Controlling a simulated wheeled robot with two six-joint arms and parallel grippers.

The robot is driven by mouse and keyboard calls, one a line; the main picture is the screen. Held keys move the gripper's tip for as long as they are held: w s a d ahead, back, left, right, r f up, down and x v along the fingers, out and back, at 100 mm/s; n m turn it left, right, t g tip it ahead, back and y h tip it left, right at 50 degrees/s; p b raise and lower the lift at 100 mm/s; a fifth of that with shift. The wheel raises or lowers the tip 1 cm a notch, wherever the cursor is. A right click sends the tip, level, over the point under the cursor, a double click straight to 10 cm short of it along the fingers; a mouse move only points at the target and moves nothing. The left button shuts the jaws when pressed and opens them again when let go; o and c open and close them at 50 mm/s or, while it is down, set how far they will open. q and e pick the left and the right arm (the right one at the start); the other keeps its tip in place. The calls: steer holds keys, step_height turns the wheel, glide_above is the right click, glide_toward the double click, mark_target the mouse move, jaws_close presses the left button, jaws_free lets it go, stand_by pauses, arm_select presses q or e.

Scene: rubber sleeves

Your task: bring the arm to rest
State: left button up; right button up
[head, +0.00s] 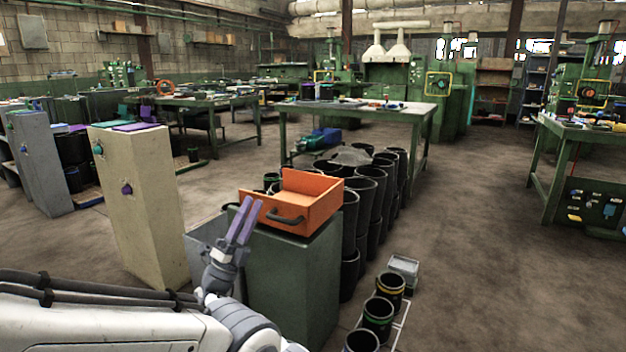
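The orange box sits on a green cabinet (293,283). Several black sleeves (371,203) stand right behind it, and others with coloured bands (378,316) stand at the front. A beige cabinet (146,215) stands left. The right floor (480,260) is clear.

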steer(key=w+d+r+n+t+y, duration=0.1)
steer(key=w+r+n+t+y, duration=0.15)
steer(key=w+n+y, duration=0.5)
steer(key=w+d+r+n+t+y, duration=0.1)
steer(key=w+n+t+y, duration=0.25)
steer(key=n+y, duration=0.6)
steer(key=w+d+f+n+g+y, duration=0.2)
steer(key=d+f+n+g+y, duration=0.45)
steer(key=d+n+g, duration=0.45)
steer(key=s+d+f+n+g+h, duration=0.1)
steer(key=s+d+f+g, duration=0.4)
steer(key=s, duration=0.8)
steer(key=s+d+f+g+h, duration=0.1)
steer(key=s+d+f+g, duration=0.3)
steer(key=s+d+f, duration=0.65)
steer(key=s+d+f+n+g+h, duration=0.15)
steer(key=s+d+g, duration=0.25)
steer(key=s, duration=1.2)
steer(key=s+a+r+n+g+y+b, duration=0.15)
steer(key=s+a+n+b, duration=0.4)
steer(key=s+a, duration=0.8)
step_height(320, 180, up, 38)
steer(key=n+g+p, duration=0.1)
steer(key=p, duration=3.9)
steer(key=shift+s+a, duration=0.2)
steer(key=shift+a, duration=0.05)
